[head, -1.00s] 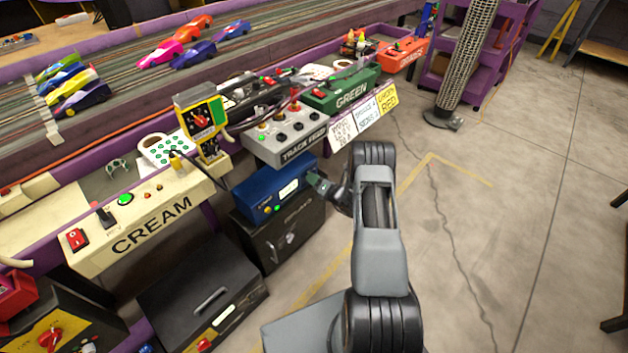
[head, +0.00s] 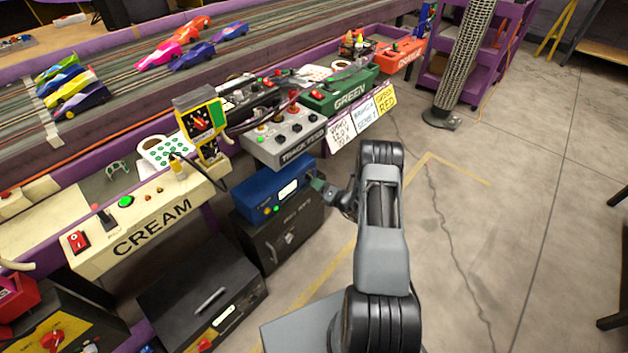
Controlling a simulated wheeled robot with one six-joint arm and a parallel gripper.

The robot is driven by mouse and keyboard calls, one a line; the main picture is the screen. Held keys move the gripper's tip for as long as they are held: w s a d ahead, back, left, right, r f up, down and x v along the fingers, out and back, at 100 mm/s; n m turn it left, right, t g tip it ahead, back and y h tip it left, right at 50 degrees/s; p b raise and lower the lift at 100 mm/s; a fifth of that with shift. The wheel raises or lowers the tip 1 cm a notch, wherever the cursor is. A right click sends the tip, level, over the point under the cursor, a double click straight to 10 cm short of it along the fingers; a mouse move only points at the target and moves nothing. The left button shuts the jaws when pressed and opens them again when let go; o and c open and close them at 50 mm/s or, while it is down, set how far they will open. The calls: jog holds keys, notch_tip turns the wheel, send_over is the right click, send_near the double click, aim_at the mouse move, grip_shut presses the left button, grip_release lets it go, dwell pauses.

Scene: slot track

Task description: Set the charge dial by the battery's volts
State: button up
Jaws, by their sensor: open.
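A blue box (head: 262,181), with a pale display (head: 288,190) and a small lit green button on its front, sits on a black case below the bench edge. I cannot tell which part is the charge dial or which thing is the battery, and no volts are readable. My gripper (head: 318,185) is open beside the right end of the blue box; its fingertips are small and dark, and I cannot tell whether they touch it.
The grey track feed box (head: 290,150), green box (head: 322,101) and cream panel (head: 85,258) line the bench. Black cases (head: 200,285) stand below.

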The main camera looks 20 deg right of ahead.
jog(key=p+v, duration=0.2)
jog(key=v, duration=0.8)
jog(key=shift+s, duration=0.15)
